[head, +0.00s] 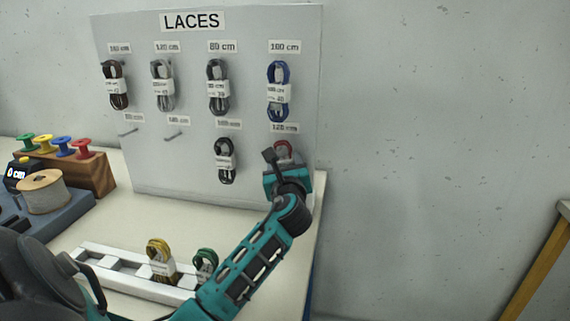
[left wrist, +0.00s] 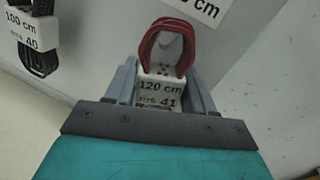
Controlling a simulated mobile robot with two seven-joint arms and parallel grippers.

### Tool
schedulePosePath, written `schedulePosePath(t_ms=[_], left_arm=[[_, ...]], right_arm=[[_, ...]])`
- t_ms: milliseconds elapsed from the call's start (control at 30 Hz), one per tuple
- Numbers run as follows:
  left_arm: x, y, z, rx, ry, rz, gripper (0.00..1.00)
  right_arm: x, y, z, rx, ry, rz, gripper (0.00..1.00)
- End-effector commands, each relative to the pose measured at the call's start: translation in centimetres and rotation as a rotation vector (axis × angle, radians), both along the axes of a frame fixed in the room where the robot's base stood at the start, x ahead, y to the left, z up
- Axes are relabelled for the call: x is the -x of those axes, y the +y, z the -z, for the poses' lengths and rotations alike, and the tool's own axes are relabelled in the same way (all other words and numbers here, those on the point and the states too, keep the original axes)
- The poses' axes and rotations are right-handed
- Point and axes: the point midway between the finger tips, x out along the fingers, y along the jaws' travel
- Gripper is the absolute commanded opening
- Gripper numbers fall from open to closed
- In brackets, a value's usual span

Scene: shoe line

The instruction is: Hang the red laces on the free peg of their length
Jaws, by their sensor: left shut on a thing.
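The red laces (left wrist: 170,42) are a looped bundle with a white band marked 120 cm. They also show in the head view (head: 283,147), just under the lower right label of the board, which reads 120 cm (head: 285,127). My left gripper (left wrist: 160,90) is shut on the band of the laces, right at the board. The peg under that label is not clearly seen; a pale shape shows inside the loop, and I cannot tell whether the loop is around a peg. My right gripper is not in view.
The LACES board (head: 200,140) carries brown, grey, black and blue bundles. Two lower left pegs (head: 127,132) are bare. Black laces (head: 226,160) hang left of my gripper. A white rack (head: 110,262) with yellow and green laces lies in front; spools (head: 45,192) stand at left.

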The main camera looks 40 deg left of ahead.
Motion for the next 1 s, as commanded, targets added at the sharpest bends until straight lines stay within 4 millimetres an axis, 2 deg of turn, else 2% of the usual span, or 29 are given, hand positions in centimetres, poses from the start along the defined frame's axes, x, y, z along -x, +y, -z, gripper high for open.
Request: schedulePosePath(t_ms=[33, 67, 367, 1000], left_arm=[[-0.04, 0.04, 0.23, 0.002, 0.005, 0.0, 0.25], [-0.04, 0.04, 0.23, 0.002, 0.005, 0.0, 0.55], [-0.11, -0.04, 0.21, 0.002, 0.004, 0.004, 0.83], [-0.32, -0.19, -0.01, 0.004, -0.002, 0.012, 0.83]], right_arm=[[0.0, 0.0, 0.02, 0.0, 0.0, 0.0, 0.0], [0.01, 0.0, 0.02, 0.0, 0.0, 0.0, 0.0], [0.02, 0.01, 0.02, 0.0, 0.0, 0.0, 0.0], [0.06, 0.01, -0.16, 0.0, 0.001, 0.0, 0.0]])
